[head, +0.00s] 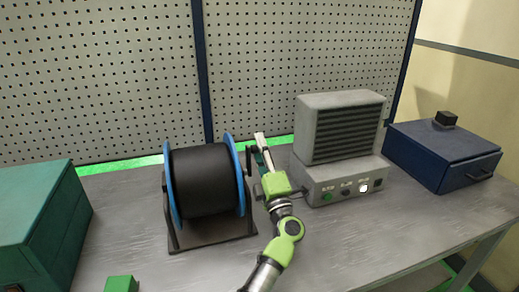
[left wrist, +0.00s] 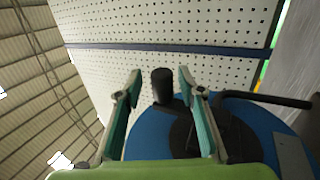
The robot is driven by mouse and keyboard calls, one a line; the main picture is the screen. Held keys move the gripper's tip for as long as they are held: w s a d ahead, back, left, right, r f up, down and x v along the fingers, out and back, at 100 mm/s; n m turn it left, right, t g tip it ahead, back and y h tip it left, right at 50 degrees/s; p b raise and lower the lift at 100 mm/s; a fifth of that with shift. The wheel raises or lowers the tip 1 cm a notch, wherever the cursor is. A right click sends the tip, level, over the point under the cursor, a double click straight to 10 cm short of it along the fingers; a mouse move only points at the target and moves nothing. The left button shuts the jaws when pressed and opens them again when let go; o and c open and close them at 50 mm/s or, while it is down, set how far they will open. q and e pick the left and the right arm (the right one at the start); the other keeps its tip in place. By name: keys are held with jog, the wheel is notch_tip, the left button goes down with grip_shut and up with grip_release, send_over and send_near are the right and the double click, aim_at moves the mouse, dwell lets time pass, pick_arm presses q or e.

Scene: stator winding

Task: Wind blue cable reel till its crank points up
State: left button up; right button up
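The blue cable reel (head: 205,183) stands on the bench, with blue side discs, black cable and a black stand. Its black crank is on the right side, partly hidden by my gripper. The crank's handle (head: 251,149) shows near the upper part of the right disc; its exact angle is hard to tell. My left gripper (head: 260,150) is at the crank. In the left wrist view, the black handle (left wrist: 162,87) stands between the two teal fingers, which are open, with a visible gap at the left finger. My right gripper is not in view.
A grey vented unit with buttons (head: 340,130) stands close to the right of my gripper. A dark blue box (head: 440,155) is at the far right and a green box (head: 38,220) at the left. A perforated panel (head: 100,70) rises behind. The front right of the bench is clear.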

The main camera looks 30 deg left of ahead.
pick_arm(q)
jog(key=v, duration=0.7)
jog(key=shift+s+d, duration=0.15)
jog(key=shift+d, duration=0.1)
jog(key=shift+f, duration=0.1)
